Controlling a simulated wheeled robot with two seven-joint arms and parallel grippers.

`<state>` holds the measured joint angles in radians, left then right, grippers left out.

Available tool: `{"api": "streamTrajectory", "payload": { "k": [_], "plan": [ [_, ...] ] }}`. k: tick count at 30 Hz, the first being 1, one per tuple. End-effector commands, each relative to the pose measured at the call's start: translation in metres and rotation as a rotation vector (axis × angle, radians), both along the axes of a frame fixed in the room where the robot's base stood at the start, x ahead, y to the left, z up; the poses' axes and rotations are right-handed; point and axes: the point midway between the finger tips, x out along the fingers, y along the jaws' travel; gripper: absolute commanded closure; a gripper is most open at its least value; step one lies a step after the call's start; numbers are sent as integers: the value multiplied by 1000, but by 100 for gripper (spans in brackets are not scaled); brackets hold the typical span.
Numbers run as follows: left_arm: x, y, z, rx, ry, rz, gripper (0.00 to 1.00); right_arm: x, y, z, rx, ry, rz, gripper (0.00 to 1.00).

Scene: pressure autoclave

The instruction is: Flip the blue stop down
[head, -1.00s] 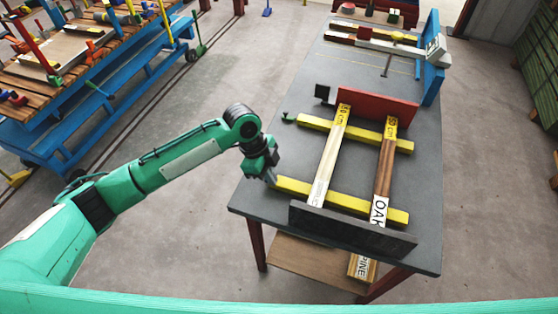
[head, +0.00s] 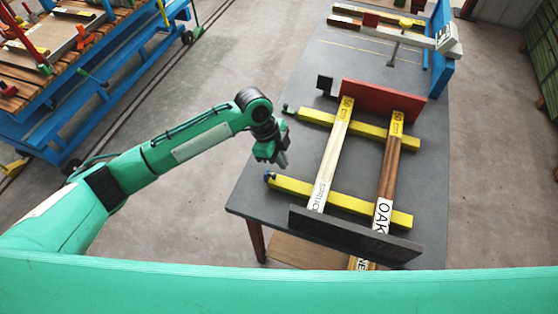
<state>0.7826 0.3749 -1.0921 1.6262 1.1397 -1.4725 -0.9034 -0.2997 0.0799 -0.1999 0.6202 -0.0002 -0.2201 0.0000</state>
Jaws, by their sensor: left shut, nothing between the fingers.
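My left gripper (head: 283,161) is shut and empty, pointing down. In the picture it is just above and right of the blue piece, and they look apart. My right gripper is not in view.
On the grey table (head: 254,197), a spruce board (head: 334,150) and an oak board (head: 388,170) lie across the front and back yellow bars (head: 358,127). A red plate (head: 380,99) and a dark plate (head: 355,236) stand at their ends. A small dark piece (head: 287,109) is at the back bar's left end.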

Motion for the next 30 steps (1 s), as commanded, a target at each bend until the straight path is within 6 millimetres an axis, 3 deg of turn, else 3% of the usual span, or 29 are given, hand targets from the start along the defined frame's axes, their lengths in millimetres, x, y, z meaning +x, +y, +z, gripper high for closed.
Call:
{"api": "streamTrajectory", "payload": {
  "k": [12, 18, 30],
  "plan": [
    [-12, -30, -78, 1, 3, -1, 100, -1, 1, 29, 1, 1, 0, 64],
    [0, 0, -76, 2, 0, 1, 100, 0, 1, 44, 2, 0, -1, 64],
    [3, 9, -79, 0, 0, -1, 100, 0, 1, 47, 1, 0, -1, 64]
  ]
}}
